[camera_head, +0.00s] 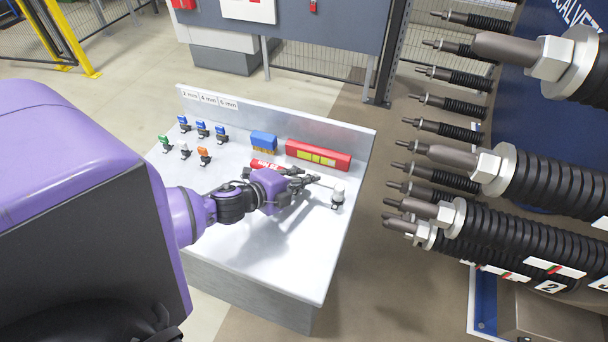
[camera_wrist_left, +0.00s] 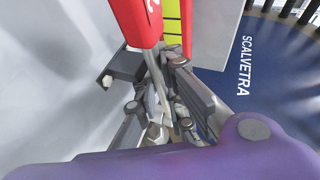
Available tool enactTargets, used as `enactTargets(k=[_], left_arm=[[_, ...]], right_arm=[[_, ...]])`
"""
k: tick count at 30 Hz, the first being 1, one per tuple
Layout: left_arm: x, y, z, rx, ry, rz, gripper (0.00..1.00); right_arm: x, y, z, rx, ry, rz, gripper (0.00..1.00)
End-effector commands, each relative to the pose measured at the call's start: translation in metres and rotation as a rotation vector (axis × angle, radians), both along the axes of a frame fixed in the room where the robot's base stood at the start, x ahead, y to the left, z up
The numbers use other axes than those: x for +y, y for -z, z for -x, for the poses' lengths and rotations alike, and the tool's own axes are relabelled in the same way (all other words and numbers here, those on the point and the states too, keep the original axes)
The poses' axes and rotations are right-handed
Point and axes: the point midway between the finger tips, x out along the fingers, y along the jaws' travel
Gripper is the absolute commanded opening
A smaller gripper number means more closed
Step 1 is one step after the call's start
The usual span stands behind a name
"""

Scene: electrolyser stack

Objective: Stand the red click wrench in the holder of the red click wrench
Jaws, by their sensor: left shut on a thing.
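My left gripper (camera_head: 306,178) reaches over the light grey bench from the left. It is shut on the red click wrench (camera_head: 265,165), whose red end with white marking shows just behind the gripper. A pale shaft (camera_head: 325,182) runs to the right of the fingers, roughly level. In the left wrist view a red part with a white figure (camera_wrist_left: 140,20) lies beyond the fingers (camera_wrist_left: 165,95), and a metal rod shows between them. I cannot tell for sure which fixture is the wrench's holder. My right gripper is not in view.
A red block with yellow labels (camera_head: 318,155) and a blue block (camera_head: 264,140) stand along the bench's back. A white-topped piece (camera_head: 338,191) stands at its right edge. Several small coloured pieces (camera_head: 202,129) are at the left. Black ribbed rods (camera_head: 545,180) project at the right.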

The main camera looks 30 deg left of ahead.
Motion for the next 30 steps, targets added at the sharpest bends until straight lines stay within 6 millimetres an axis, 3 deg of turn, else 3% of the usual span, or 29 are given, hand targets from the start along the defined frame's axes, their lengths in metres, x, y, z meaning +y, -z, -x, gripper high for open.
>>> enactTargets(k=[6, 7, 12, 23, 30], left_arm=[[0.0, 0.0, -0.001, -0.003, 0.001, 0.0, 0.0], [0.0, 0.0, -0.001, -0.003, 0.001, 0.0, 0.11], [0.0, 0.0, -0.001, -0.002, 0.001, 0.0, 0.32], [0.001, 0.002, 0.002, 0.002, -0.001, 0.0, 0.32], [0.007, -0.01, 0.031, 0.004, 0.0, 0.0, 0.32]], right_arm=[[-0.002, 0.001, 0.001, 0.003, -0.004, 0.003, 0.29], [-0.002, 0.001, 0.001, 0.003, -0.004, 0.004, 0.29], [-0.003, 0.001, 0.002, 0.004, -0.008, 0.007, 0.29], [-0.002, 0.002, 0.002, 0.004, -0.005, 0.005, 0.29], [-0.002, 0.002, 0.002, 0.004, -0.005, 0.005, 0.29]])
